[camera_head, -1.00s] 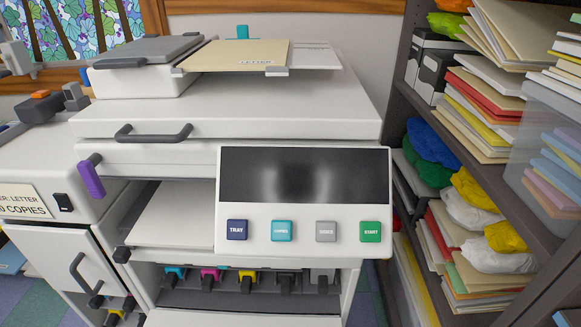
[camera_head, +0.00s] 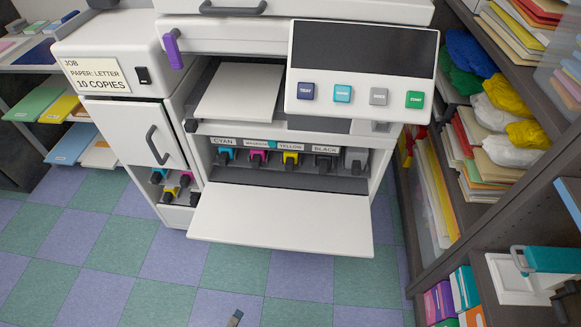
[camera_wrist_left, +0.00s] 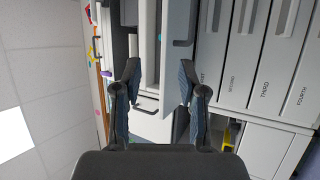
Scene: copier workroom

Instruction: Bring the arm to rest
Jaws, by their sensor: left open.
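My left gripper shows only as a small grey tip (camera_head: 235,319) at the bottom edge of the head view, over the floor and apart from the copier. In the left wrist view my left gripper (camera_wrist_left: 160,68) has its two dark fingers spread, with nothing between them. The rest of the left arm is out of the head view. My right gripper is in neither view.
The white copier (camera_head: 240,40) has its front flap (camera_head: 280,222) folded down above the checkered floor (camera_head: 140,270). Its button panel (camera_head: 360,75) faces me. A loaded shelf (camera_head: 470,190) stands right. Labelled drawers (camera_wrist_left: 270,60) show in the wrist view. Floor in front looks clear.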

